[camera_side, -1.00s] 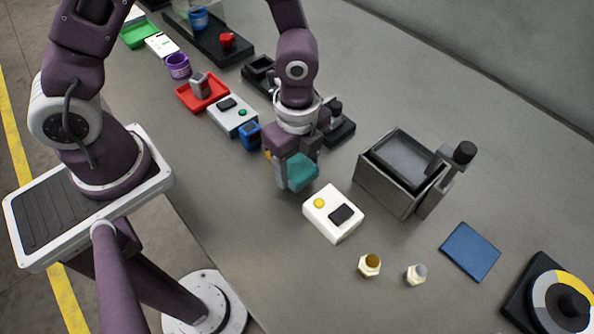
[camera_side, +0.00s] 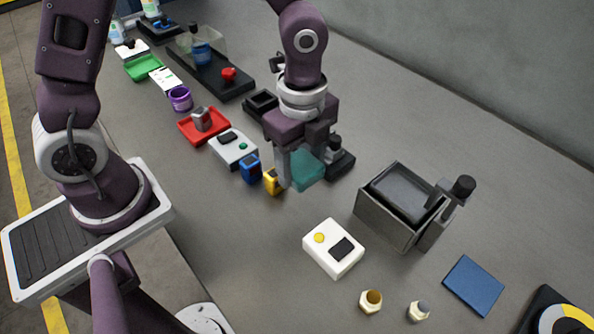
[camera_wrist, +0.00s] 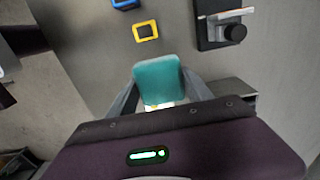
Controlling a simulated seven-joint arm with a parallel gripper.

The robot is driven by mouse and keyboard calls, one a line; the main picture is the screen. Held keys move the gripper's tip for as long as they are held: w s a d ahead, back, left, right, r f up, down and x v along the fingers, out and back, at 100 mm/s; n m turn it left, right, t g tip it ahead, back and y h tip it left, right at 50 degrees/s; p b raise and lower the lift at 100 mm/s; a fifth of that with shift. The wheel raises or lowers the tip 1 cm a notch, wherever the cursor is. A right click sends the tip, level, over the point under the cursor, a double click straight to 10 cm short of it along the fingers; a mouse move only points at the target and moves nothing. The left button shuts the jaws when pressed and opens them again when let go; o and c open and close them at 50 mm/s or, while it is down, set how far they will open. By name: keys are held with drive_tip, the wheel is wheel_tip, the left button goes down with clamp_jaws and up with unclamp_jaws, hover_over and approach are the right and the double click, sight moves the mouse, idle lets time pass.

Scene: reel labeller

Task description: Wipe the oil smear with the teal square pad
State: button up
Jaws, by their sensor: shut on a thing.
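The teal square pad (camera_side: 306,168) is held between the fingers of my gripper (camera_side: 298,172), over the grey worktop. In the wrist view the teal pad (camera_wrist: 158,80) sticks out ahead of my gripper (camera_wrist: 157,92), with a finger on each side. My gripper is shut on it. How far the pad is above the worktop, or whether it touches, I cannot tell. I cannot make out the oil smear in either view; part of the worktop is hidden behind my gripper and the pad.
A white box (camera_side: 333,247) and a grey metal bin (camera_side: 400,205) are nearer the camera. Worktop between them is clear.

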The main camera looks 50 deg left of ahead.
drive_tip(key=w+a, duration=0.7)
drive_tip(key=a, duration=0.2)
drive_tip(key=w+a, duration=0.6)
drive_tip(key=a, duration=0.4)
drive_tip(key=shift+d+f, duration=0.1)
drive_tip(key=shift+f, duration=3.7)
drive_tip(key=shift+d+f, duration=0.15)
drive_tip(key=shift+d, duration=0.65)
drive_tip(key=shift+c, duration=0.6)
drive_tip(key=shift+d, duration=3)
drive_tip(key=shift+a, duration=3.85)
wheel_tip(320, 180, up, 8)
